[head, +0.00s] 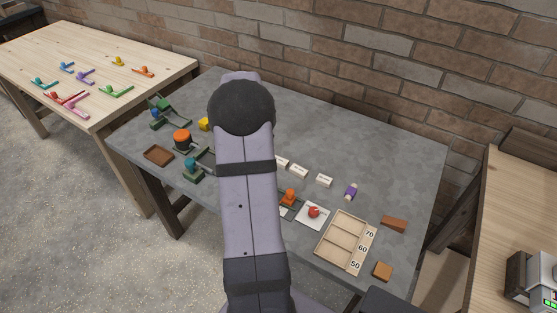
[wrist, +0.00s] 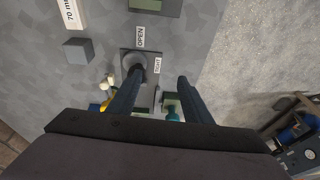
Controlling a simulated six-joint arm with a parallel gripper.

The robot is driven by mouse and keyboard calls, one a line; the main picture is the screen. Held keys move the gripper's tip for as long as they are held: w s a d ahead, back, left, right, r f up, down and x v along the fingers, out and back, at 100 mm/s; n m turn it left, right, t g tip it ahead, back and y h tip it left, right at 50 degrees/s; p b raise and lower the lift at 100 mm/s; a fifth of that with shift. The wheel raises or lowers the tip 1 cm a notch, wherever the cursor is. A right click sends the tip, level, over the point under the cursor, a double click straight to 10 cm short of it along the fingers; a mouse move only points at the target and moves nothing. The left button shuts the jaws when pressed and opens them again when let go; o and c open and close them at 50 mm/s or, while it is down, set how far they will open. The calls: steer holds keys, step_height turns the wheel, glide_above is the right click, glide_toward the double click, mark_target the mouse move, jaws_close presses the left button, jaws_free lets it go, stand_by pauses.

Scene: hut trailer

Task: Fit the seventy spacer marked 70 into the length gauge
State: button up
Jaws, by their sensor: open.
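The length gauge (head: 328,262) is a pale wooden tray with slots marked 70, 60 and 50, near the table's front right in the head view. No spacer shows in its slots. A white-faced piece lettered "70 m" (wrist: 70,14) is cut off at the top left of the wrist view. It looks like the seventy spacer. In the head view several small white-faced pieces (head: 299,171) lie in a row beside my arm; their lettering is too small to read. My gripper (wrist: 160,76) is open and empty, with its fingers over a grey knob plate, apart from the "70 m" piece. My arm hides it in the head view.
A grey cube (wrist: 78,51) lies near the "70 m" piece. The plate (wrist: 157,67) carries OPEN and RIGHT labels. Brown blocks (head: 394,223) lie right of the gauge, a red knob on a white plate (head: 313,212) left of it. The table's back right (head: 390,160) is clear.

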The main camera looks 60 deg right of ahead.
steer(key=t, duration=0.2)
glide_toward(281, 160)
steer(key=shift+w+a+f+n, duration=0.1)
steer(key=shift+w+f+n, duration=0.05)
steer(key=shift+w, duration=0.25)
steer(key=shift+w+a+f+n, duration=0.1)
steer(key=shift+w+f+n, duration=0.1)
steer(key=shift+w, duration=0.2)
steer(key=shift+s+p+x, duration=0.1)
steer(key=shift+p+x, duration=0.8)
steer(key=shift+x, duration=0.95)
steer(key=shift+s+p+x, duration=0.15)
steer(key=shift+p+x, duration=0.75)
steer(key=shift+x, duration=0.9)
steer(key=shift+f, duration=0.1)
steer(key=shift+c, duration=0.6)
steer(key=c, duration=1)
